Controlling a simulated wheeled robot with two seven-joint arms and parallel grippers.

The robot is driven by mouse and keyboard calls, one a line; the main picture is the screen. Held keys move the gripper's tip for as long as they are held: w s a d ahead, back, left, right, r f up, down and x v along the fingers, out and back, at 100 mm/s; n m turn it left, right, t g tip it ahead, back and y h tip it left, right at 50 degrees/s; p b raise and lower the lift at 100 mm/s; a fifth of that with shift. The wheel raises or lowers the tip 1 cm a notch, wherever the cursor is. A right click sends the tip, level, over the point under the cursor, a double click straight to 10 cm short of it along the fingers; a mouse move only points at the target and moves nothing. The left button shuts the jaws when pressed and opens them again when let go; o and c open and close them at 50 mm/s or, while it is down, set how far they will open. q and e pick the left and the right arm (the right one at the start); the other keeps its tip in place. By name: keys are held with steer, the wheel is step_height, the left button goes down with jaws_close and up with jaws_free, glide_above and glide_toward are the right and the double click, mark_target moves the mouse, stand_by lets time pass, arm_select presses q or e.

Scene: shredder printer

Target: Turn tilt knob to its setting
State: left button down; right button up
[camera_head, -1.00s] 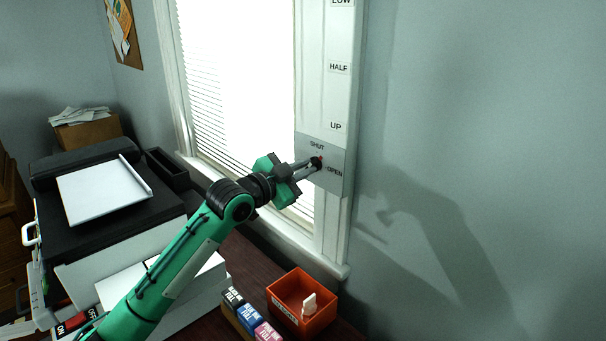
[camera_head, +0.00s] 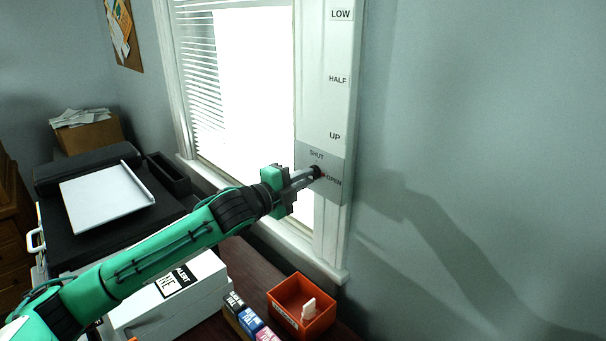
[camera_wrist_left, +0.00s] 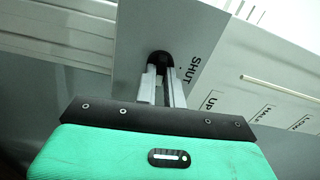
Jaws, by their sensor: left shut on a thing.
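The tilt knob (camera_head: 318,172) is a small black knob on the grey plate (camera_head: 334,190) at the bottom of the white panel beside the window. The plate reads SHUT above the knob and OPEN to its lower right. A small red mark shows at the knob's lower right, beside OPEN. My left gripper (camera_head: 311,174) reaches it from the left and is shut on it. In the left wrist view the knob (camera_wrist_left: 160,59) sits between the fingertips (camera_wrist_left: 161,72), which hide part of it. My right gripper is out of view.
The panel above reads UP, HALF and LOW. A window with white blinds (camera_head: 198,65) is to the left. Below are an orange bin (camera_head: 285,295), several small boxes (camera_head: 251,322) and a white box (camera_head: 185,305). A black machine (camera_head: 85,240) stands at left. The right wall is clear.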

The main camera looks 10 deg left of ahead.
arm_select(q)
steer(key=shift+m, duration=0.5)
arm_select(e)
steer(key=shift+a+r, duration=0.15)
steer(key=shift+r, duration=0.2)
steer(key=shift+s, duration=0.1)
arm_select(q)
steer(key=c, duration=1.5)
jaws_free()
steer(key=shift+s, duration=0.1)
